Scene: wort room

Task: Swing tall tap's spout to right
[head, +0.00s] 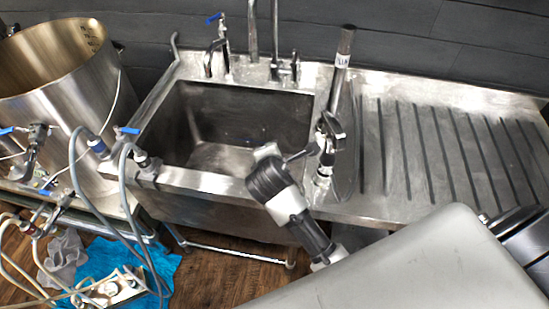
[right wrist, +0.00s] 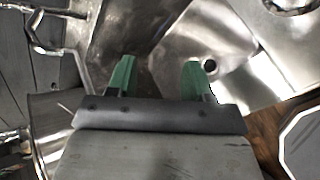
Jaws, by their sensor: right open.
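The tall tap (head: 275,40) stands at the back of the steel sink (head: 222,180). Its upright pipes run out of the top of the head view, so its bend is hidden. A pipe that looks like its spout (head: 253,35) hangs left of the column and ends over the sink's back edge. My right gripper (right wrist: 160,75) is open, with nothing between its green fingers, over shiny metal with a dark round drain. In the head view my right arm ends above the sink's front right corner, clear of the tall tap; its fingers are hard to make out. My left gripper is out of view.
A short tap with a blue handle (head: 222,45) stands left of the tall tap. A labelled steel pipe (head: 342,60) rises right of the basin, close to my arm. The ridged drainboard (head: 450,150) is empty. A large pot (head: 70,90) and hoses stand at left.

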